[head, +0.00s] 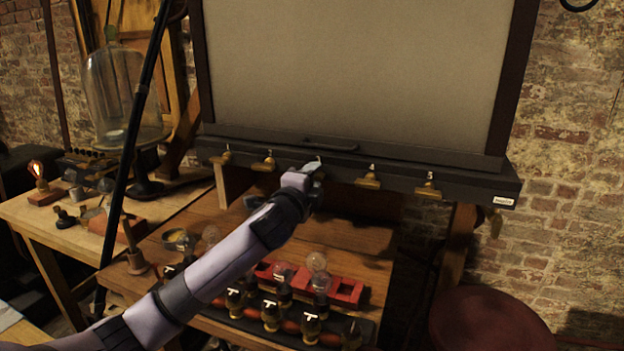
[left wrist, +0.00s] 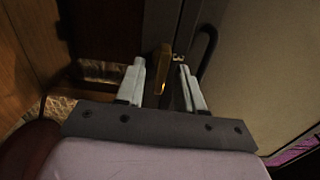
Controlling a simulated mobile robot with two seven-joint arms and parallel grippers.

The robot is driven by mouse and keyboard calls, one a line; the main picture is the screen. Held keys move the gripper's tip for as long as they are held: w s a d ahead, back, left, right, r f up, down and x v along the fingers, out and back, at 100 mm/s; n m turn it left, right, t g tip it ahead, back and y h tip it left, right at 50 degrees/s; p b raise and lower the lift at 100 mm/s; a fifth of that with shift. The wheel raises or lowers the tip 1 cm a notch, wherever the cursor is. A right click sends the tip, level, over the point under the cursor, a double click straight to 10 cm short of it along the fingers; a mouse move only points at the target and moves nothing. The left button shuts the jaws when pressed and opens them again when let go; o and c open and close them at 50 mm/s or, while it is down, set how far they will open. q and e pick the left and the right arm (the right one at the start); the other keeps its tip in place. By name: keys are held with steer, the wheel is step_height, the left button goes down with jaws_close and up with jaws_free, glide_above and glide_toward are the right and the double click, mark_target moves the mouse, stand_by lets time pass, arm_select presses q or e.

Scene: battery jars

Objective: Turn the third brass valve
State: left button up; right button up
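Several brass valves line a dark rail under a large pale panel in the head view. The first (head: 226,156) and second (head: 265,162) valves are left of my left gripper (head: 314,178). The fourth (head: 370,178) and fifth (head: 428,188) are to its right. The third valve is mostly hidden behind the gripper in the head view. In the left wrist view, a brass valve handle (left wrist: 163,66) shows between the two grey fingers of my left gripper (left wrist: 161,72). The fingers are apart, with a visible gap on each side of it. My right gripper is not in view.
Below the rail, a wooden table (head: 215,225) holds a red rack (head: 346,291), glass bulbs and dark jars with brass tops. A glass bell jar (head: 122,95) stands at the left. A round dark red seat (head: 490,322) is at the lower right.

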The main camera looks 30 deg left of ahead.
arm_select(q)
steer(key=shift+s, duration=0.15)
steer(key=b+v, duration=0.1)
steer(key=v, duration=0.6)
steer(key=shift+d+f, duration=0.1)
stand_by(0.6)
